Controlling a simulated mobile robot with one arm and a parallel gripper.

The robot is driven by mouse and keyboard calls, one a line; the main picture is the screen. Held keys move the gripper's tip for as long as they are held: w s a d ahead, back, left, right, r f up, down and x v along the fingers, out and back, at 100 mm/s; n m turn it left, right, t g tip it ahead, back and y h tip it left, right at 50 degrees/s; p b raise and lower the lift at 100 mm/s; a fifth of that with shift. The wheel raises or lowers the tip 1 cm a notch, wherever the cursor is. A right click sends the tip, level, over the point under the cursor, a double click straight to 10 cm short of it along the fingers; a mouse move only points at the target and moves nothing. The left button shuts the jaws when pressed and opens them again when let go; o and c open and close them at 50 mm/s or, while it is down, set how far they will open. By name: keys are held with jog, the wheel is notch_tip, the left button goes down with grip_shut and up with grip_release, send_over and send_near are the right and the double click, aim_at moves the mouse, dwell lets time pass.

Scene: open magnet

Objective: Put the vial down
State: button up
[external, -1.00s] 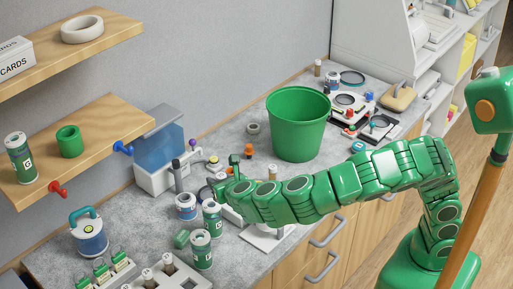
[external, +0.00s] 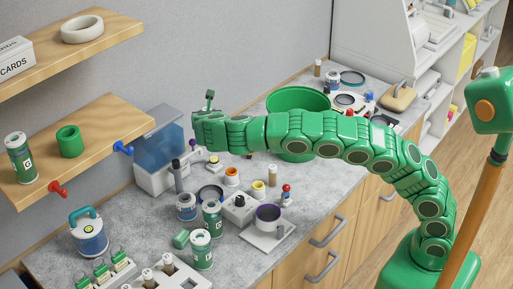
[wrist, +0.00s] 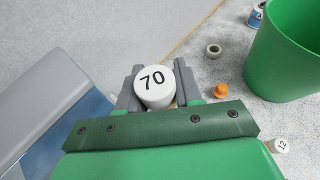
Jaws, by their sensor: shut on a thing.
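My gripper (wrist: 158,88) is shut on a vial, whose round white cap (wrist: 154,82) marked 70 shows between the grey fingers in the wrist view. The cap hides the vial's body. In the external view my gripper (external: 208,102) is raised well above the counter (external: 150,225), near the blue-fronted box, and I cannot make out the held vial there. Other vials stand in a white rack (external: 185,279) at the front. A capped vial marked 12 (wrist: 281,145) stands on the counter at lower right in the wrist view.
A green bucket (external: 297,99) stands behind my arm. Green-labelled cans (external: 201,250), a purple-rimmed cup (external: 268,217) and small jars crowd the counter. Bare counter shows at the front left.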

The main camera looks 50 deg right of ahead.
jog(key=w+d+m+g+h, duration=0.15)
jog(key=w+d, duration=0.25)
jog(key=d, duration=0.7)
jog(key=w+d+m+g+h, duration=0.1)
jog(key=w+d+m+g, duration=0.15)
jog(key=d, duration=0.95)
jog(key=shift+t, duration=0.4)
jog(key=f, duration=2.1)
jog(key=shift+w+a+f, duration=0.15)
jog(key=shift+w+f, duration=0.05)
jog(key=shift+w, duration=0.05)
jog(key=shift+f, duration=0.1)
jog(key=o, duration=1)
jog(key=shift+o, duration=0.2)
jog(key=shift+a+r, duration=0.15)
jog(key=shift+r, duration=0.05)
jog(key=v, duration=1.1)
jog(key=shift+s+a+r, duration=0.1)
jog(key=shift+s+a, duration=0.1)
jog(key=shift+a, duration=0.15)
